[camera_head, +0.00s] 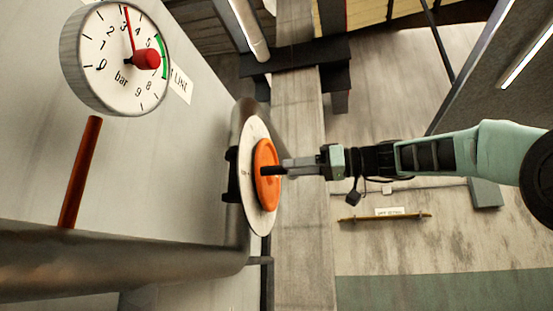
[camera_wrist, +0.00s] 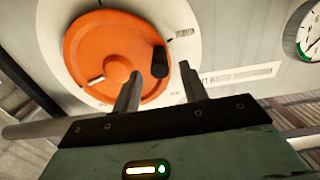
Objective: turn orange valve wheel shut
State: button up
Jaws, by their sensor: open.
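The orange valve wheel (camera_head: 266,174) is mounted on a round white dial plate (camera_head: 256,130) at the pipe, seen nearly edge-on in the head view. In the wrist view the wheel (camera_wrist: 112,55) faces me, with a dark knob (camera_wrist: 159,59) near its right rim and a pale pointer mark at lower left. My gripper (camera_head: 274,170) is at the wheel's face. In the wrist view its two fingers (camera_wrist: 160,84) are spread, with the knob's near end above and between the fingertips. I cannot tell whether a finger touches the knob.
A pressure gauge (camera_head: 116,58) hangs on the wall at upper left, its red needle near 3 bar; it also shows in the wrist view (camera_wrist: 308,35). A thick metal pipe (camera_head: 130,270) runs along the lower left. A narrow shelf (camera_head: 385,217) is on the back wall.

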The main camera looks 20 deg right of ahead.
aim_at(276, 170)
jog(key=p+x, duration=0.1)
jog(key=x, duration=0.3)
jog(key=shift+r+p, duration=0.15)
jog(key=shift+p, duration=0.25)
jog(key=shift+w+a, duration=0.35)
jog(key=shift+a, duration=0.15)
jog(key=shift+f, duration=0.2)
grip_shut()
